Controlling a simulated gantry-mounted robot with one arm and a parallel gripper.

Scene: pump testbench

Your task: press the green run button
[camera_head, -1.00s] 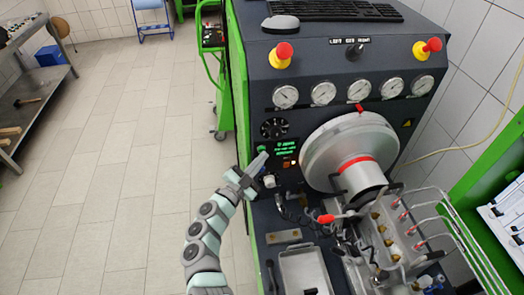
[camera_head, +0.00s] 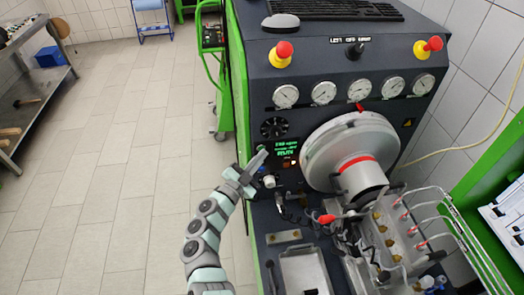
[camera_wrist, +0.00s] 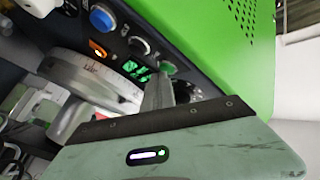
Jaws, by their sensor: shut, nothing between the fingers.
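The green run button (camera_wrist: 168,68) is on the dark panel in the wrist view, right at the tip of my gripper's fingers; I cannot tell whether they touch it. My gripper (camera_head: 262,155) is shut and empty, its fingertips at the left edge of the panel in the head view; it also shows in the wrist view (camera_wrist: 158,90). The small display (camera_head: 283,150) is lit green, and its large bottom line appears to read RUN. It is partly visible in the wrist view (camera_wrist: 135,70).
A blue button (camera_wrist: 102,18), a black knob (camera_wrist: 139,46) and an orange-lit switch (camera_wrist: 98,50) share the panel. Two red mushroom buttons (camera_head: 284,49) (camera_head: 434,44) stand on top. A large silver drum (camera_head: 335,148) sits right of the display. The floor at left is clear.

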